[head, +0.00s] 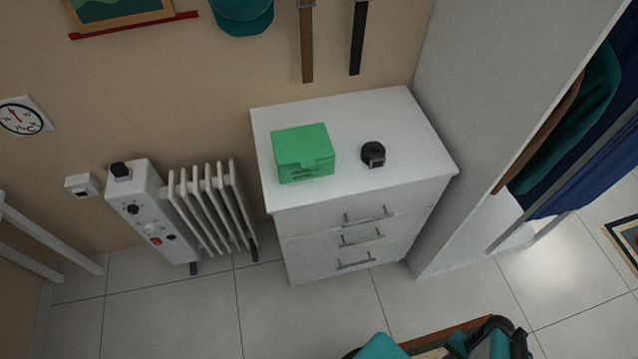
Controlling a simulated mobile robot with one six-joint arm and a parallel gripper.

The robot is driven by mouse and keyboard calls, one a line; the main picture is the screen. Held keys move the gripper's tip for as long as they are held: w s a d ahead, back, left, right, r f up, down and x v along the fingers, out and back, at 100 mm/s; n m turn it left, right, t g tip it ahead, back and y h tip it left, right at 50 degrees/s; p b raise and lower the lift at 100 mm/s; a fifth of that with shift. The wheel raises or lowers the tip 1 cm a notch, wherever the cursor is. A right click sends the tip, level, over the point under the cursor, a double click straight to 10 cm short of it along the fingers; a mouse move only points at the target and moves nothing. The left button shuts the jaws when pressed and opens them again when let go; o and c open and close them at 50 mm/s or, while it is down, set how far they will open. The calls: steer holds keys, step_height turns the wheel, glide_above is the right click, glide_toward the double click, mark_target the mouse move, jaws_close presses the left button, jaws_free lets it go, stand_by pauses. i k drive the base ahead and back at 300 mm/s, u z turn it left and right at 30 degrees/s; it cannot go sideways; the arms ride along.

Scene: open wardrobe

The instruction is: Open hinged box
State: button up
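The hinged box (303,150) is bright green and sits on the left part of the white chest of drawers' top. Its lid looks shut, and a small dark latch or handle shows on its front face. The hinge is not visible. My gripper is not in view.
A small black round object (373,153) lies right of the box on the white chest of drawers (420,140). A radiator (208,205) stands to the left, and the open wardrobe's white side panel (490,90) rises at right. Teal and black items (490,340) show at the bottom edge.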

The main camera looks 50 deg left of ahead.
mark_target(304, 145)
steer(key=k, duration=1)
steer(key=z, duration=1.15)
steer(key=k, duration=0.15)
steer(key=u, duration=3.9)
steer(key=i, duration=0.4)
steer(key=z, duration=0.05)
